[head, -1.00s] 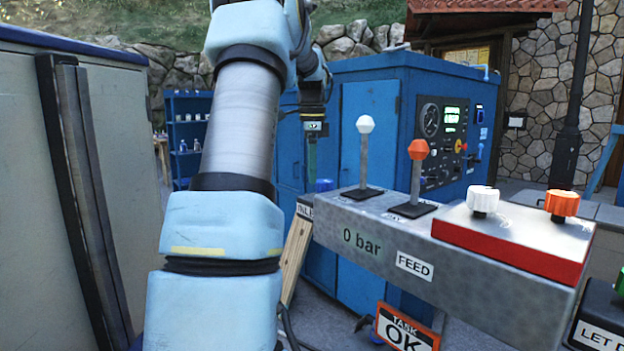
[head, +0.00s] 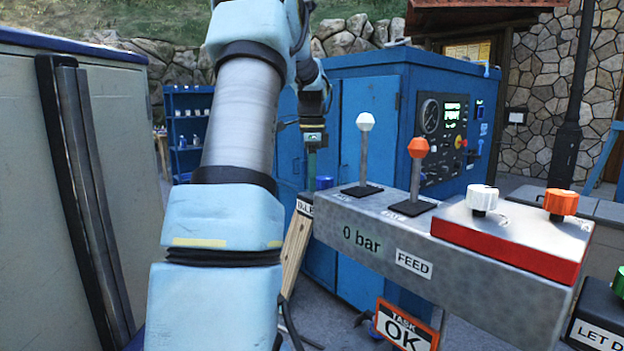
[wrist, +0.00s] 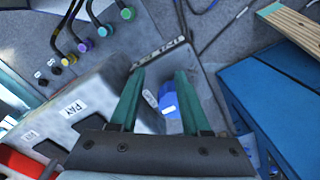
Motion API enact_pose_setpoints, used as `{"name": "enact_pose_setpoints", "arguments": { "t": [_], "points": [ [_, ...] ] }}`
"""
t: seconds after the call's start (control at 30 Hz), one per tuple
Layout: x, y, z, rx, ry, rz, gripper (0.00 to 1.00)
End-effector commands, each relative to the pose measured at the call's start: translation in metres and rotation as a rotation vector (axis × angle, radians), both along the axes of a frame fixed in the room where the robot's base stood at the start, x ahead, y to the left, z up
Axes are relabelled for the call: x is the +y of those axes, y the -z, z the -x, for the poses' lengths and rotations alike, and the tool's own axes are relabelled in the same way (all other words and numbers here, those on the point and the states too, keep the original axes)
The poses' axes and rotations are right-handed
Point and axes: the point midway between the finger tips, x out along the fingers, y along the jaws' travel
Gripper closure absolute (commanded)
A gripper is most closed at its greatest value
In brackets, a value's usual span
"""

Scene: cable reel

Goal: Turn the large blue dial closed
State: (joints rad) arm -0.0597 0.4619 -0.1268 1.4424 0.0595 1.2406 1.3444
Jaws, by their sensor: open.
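The large blue dial (head: 324,183) shows as a small blue piece at the far left end of the grey console in the head view. In the wrist view the blue dial (wrist: 169,100) lies below my gripper (wrist: 160,76), seen between its two green fingers. My gripper (head: 312,170) points down and is open, with its fingers apart and nothing held. In the head view its fingertips are beside the dial's left edge. I cannot tell whether the fingers touch the dial.
The grey console (head: 365,255) carries a white-topped lever (head: 365,150), an orange-topped lever (head: 416,175), and a white knob (head: 482,198) and an orange knob (head: 561,203) on a red-sided block. A blue cabinet (head: 365,130) stands behind. Wooden planks (head: 292,255) lean near the dial.

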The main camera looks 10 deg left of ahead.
Motion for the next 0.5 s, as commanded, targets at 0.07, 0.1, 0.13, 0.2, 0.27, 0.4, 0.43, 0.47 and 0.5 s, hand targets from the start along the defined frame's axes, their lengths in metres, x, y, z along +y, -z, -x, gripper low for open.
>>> {"name": "enact_pose_setpoints", "arguments": {
  "t": [0.07, 0.1, 0.13, 0.2, 0.27, 0.4, 0.43, 0.47, 0.5],
  "points": [
    [-0.0003, 0.0002, 0.0001, 0.000, 0.001, 0.000, 0.63],
    [-0.0003, 0.0002, 0.0001, 0.000, 0.001, 0.000, 0.68],
    [-0.0003, 0.0002, 0.0001, 0.000, 0.001, 0.000, 0.71],
    [-0.0003, 0.0002, 0.0001, 0.000, 0.001, 0.000, 0.79],
    [-0.0003, 0.0002, 0.0001, 0.000, 0.001, 0.000, 0.86],
    [-0.0003, 0.0002, 0.0001, 0.000, 0.000, 0.000, 1.00],
    [-0.0003, 0.0002, 0.0001, 0.000, 0.000, 0.000, 1.00],
    [-0.0003, 0.0002, 0.0001, 0.000, 0.000, 0.000, 1.00],
    [-0.0003, 0.0002, 0.0001, 0.000, 0.000, 0.000, 1.00]
  ]
}}
